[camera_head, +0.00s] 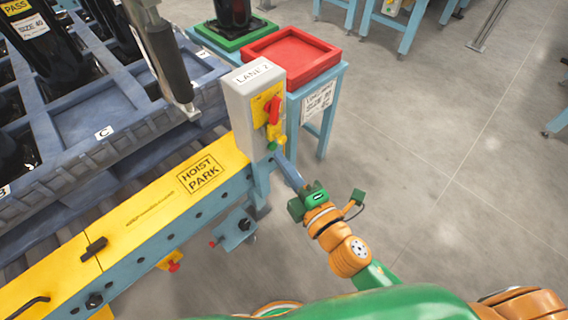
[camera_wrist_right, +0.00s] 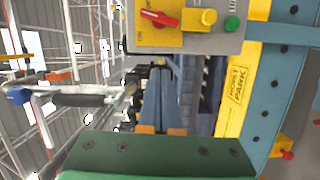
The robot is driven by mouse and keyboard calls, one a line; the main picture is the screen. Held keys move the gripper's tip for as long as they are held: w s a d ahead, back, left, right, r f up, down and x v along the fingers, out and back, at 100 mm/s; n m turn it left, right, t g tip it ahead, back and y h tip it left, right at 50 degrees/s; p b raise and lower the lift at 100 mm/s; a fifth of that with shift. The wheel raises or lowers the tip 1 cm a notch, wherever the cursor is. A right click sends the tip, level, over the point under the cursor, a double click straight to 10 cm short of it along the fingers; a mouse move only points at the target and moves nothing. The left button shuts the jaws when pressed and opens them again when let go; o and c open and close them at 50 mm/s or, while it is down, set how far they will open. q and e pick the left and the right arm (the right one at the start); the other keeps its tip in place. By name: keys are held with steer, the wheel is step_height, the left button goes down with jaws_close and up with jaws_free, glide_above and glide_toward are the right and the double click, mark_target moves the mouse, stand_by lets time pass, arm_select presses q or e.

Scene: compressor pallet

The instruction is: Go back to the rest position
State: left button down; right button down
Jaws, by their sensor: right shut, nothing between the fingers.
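My right gripper (camera_head: 284,160) is in the middle of the head view, at the end of my orange and green arm. Its fingers are shut with nothing between them and point at the lower part of the grey LANE 2 control box (camera_head: 243,104). I cannot tell whether they touch it. The right wrist view also shows the shut fingers (camera_wrist_right: 163,115), below the box with its red switch (camera_wrist_right: 158,18), yellow button (camera_wrist_right: 208,17) and green button (camera_wrist_right: 232,23). My left gripper is not in view.
The yellow HOIST PARK beam (camera_head: 130,215) runs along the left. Behind it stands a blue-grey pallet (camera_head: 103,132) with black parts. A hanging grey and black handle (camera_head: 170,65) is near the box. A red tray (camera_head: 290,55) sits on a blue stand.

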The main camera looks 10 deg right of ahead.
steer(key=shift+d, duration=0.15)
steer(key=shift+f, duration=0.1)
steer(key=s+d+f+m+g+h+p, duration=0.1)
steer(key=d+f+m+g+h+p, duration=0.15)
steer(key=f, duration=0.55)
steer(key=d+f+m+g+h+p, duration=0.1)
steer(key=d+f+m+g, duration=0.15)
steer(key=f, duration=0.55)
steer(key=s+d+f+m+g+h+p, duration=0.2)
steer(key=s+d+f+m+g, duration=0.4)
steer(key=s+f, duration=0.5)
steer(key=s+d+f+m+g, duration=0.1)
steer(key=s+f+m, duration=0.3)
steer(key=s, duration=0.5)
steer(key=s+d+f+m+g+h+p, duration=0.1)
steer(key=s+f+m+g, duration=0.2)
steer(key=s, duration=0.6)
steer(key=shift+s+d+f+m+g, duration=0.3)
steer(key=shift+d+f+m, duration=0.1)
steer(key=shift+f+m, duration=0.25)
